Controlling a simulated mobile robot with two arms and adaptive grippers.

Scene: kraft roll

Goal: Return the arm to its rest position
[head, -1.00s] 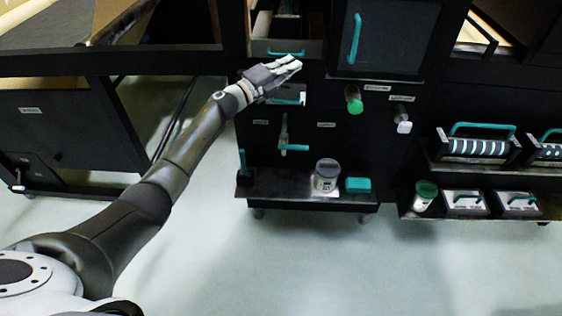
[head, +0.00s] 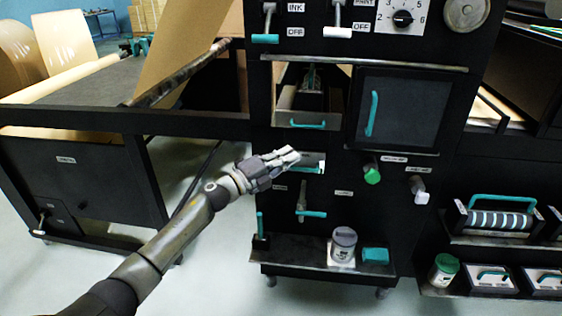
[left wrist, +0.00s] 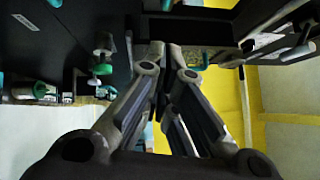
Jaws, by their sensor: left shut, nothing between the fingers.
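My left arm comes in from the lower left of the head view, stretched forward. Its gripper (head: 290,157) is shut and empty, in front of the black machine panel, just below a drawer with a teal handle (head: 308,125). It overlaps a small pale-fronted slot (head: 312,163) in the picture; I cannot tell whether it touches it. In the left wrist view the two fingers (left wrist: 166,50) come close together with nothing between them. My right gripper is not in view.
A green knob (head: 371,175) and a white knob (head: 421,197) stick out to the right of the gripper. A brown sheet and rolls lie at the left. Open floor shows below.

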